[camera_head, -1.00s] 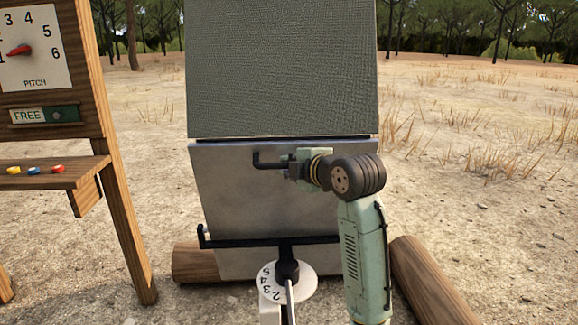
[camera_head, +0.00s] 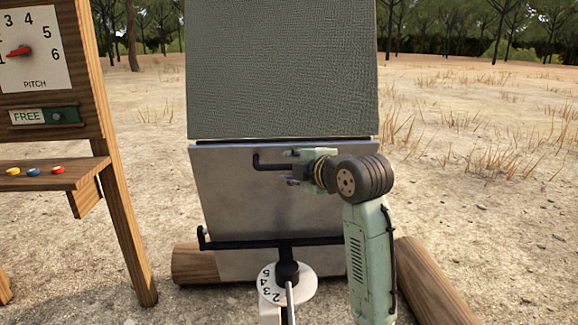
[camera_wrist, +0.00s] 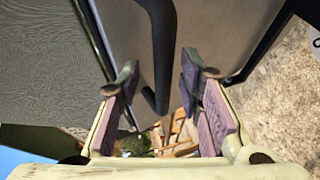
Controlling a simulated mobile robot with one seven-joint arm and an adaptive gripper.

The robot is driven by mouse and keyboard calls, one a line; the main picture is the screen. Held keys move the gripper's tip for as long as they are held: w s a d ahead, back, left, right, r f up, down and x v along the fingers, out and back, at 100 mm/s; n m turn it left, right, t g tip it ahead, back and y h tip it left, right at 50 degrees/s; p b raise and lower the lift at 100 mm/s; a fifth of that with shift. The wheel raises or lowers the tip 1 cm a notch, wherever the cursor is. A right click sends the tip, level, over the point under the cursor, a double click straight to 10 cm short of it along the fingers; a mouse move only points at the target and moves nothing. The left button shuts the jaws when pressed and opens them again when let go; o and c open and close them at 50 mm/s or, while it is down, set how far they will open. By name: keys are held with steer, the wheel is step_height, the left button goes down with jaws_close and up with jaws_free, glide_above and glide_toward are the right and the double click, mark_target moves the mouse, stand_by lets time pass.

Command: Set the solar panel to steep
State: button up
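The solar panel appears to be the large grey-green textured board (camera_head: 280,70), above a smooth grey plate (camera_head: 245,205). A black bent handle (camera_head: 268,164) sticks out across the plate's upper part. My gripper (camera_head: 291,167) is at the handle's right end, its two fingers apart. In the wrist view the black bar (camera_wrist: 162,50) runs down between the open fingers (camera_wrist: 160,80); I see no finger clamped on it. A pitch dial (camera_head: 45,75) on a wooden board has a red pointer near its left side. A sign below it (camera_head: 44,116) reads FREE.
A black crossbar (camera_head: 235,243) spans the plate's lower part, above a white numbered disc (camera_head: 302,283). Logs lie at left (camera_head: 190,264) and right (camera_head: 430,280). A wooden shelf (camera_head: 75,175) at left bears small coloured buttons.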

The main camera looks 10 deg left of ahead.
steer(key=v, duration=1)
steer(key=shift+s, duration=0.2)
steer(key=shift+d, duration=0.1)
